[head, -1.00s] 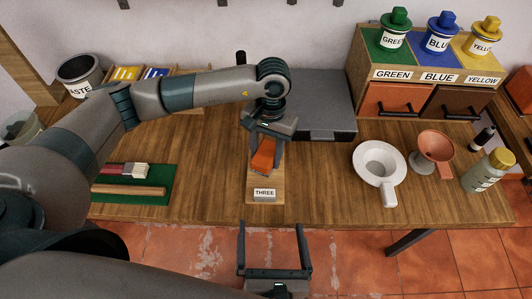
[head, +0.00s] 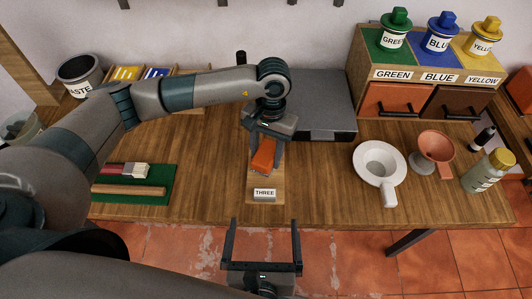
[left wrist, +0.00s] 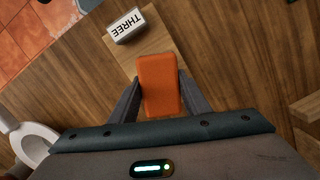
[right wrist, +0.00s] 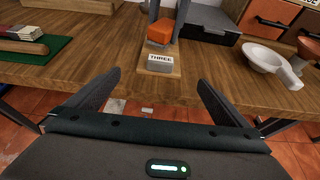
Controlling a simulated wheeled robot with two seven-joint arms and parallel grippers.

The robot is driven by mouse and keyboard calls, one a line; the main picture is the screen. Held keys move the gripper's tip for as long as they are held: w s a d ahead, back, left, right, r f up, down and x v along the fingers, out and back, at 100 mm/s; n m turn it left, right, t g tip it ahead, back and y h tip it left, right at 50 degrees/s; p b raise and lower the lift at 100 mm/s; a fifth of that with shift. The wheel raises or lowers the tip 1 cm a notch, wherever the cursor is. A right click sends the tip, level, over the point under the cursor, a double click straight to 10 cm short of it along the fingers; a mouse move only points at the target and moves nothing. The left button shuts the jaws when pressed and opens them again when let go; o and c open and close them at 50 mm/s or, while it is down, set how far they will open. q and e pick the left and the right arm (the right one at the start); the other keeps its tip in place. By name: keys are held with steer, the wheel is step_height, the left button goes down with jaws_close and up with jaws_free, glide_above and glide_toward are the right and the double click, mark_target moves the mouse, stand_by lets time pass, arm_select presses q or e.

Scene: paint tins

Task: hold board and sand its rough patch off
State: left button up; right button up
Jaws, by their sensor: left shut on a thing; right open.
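The wooden board (head: 256,183) lies on the table near its front edge, with a white "THREE" label (head: 264,194) at its near end. My left gripper (head: 264,164) is above the board, shut on an orange sanding block (head: 264,153). In the left wrist view the block (left wrist: 159,82) sits between both fingers, over the board (left wrist: 152,43). I cannot tell whether it touches the board. No rough patch is visible; the block and gripper hide part of the board. My right gripper (head: 265,222) is open and empty, in front of the table edge, facing the board's labelled end.
A grey box (head: 318,110) is behind the board.

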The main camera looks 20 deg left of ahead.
mark_target(265, 200)
steer(key=shift+x, duration=5.95)
steer(key=c, duration=1.4)
steer(key=o, duration=1.4)
steer(key=shift+s+d, duration=0.1)
steer(key=shift+v, duration=0.8)
